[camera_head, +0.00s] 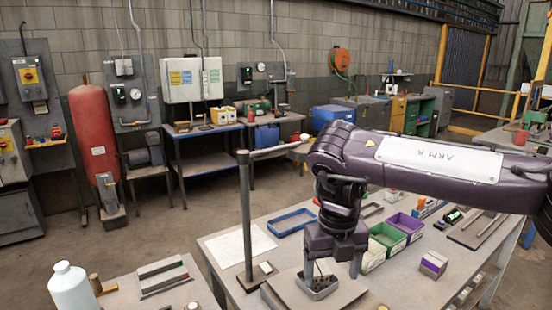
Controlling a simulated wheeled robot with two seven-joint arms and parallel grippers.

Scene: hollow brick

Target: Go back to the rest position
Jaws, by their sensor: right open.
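My right gripper (332,274) points down over the work table (225,262), its two fingers apart. A small grey hollow block (322,290), seemingly the hollow brick, lies on a flat board (345,297) under the gripper. The left finger tip overlaps the block in the picture; I cannot tell whether it touches. The right finger stands beyond the block's right side. My right arm comes in from the right and hides part of the table. My left gripper is not in view.
A metal post (246,215) with a side bar stands close left of my right gripper. A blue tray (292,222), a green bin (388,238), a purple bin (405,226) and a small purple-sided box (433,264) are on the table. A white bottle (72,290) stands front left.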

